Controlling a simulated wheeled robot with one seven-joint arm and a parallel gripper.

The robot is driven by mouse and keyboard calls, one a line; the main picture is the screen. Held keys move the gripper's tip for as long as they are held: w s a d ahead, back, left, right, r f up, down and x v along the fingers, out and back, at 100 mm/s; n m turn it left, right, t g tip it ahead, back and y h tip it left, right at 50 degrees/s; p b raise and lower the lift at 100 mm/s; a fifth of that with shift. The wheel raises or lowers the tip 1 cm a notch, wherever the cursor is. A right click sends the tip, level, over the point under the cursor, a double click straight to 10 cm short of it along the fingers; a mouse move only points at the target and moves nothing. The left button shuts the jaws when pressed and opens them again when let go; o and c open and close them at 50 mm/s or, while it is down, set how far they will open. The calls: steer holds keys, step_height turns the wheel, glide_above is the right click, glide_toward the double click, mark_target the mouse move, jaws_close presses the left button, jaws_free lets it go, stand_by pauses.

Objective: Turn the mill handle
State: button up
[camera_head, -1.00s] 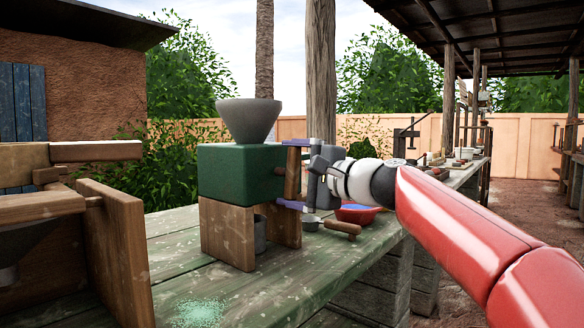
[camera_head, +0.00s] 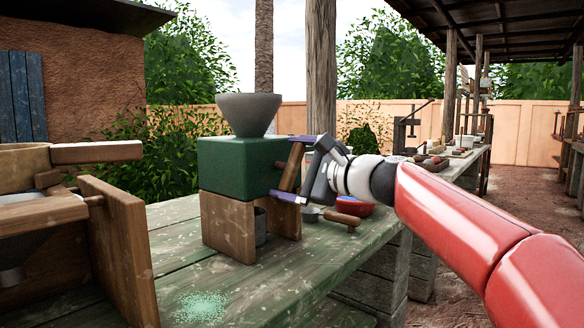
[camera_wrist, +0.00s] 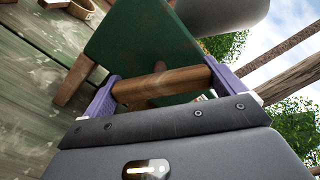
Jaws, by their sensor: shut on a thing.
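The mill has a green box (camera_head: 240,165) with a grey hopper (camera_head: 248,114) on top and wooden legs (camera_head: 228,228) below. The mill handle (camera_head: 291,167) is a wooden bar on the right side of the box, tilted with its top leaning right. My gripper (camera_head: 290,168) is shut on this bar, with one purple finger at its upper end and one at its lower end. In the wrist view the bar (camera_wrist: 160,86) lies between both purple fingers, close to the green box. A short peg behind the bar is partly hidden.
The mill stands on a worn green plank table (camera_head: 265,275) with green powder (camera_head: 201,306) at the front. A wooden frame (camera_head: 115,240) stands at left.

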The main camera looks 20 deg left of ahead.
steer(key=shift+f, duration=0.1)
steer(key=o, duration=0.6)
steer(key=shift+b+v, duration=0.8)
steer(key=shift+v, duration=3.15)
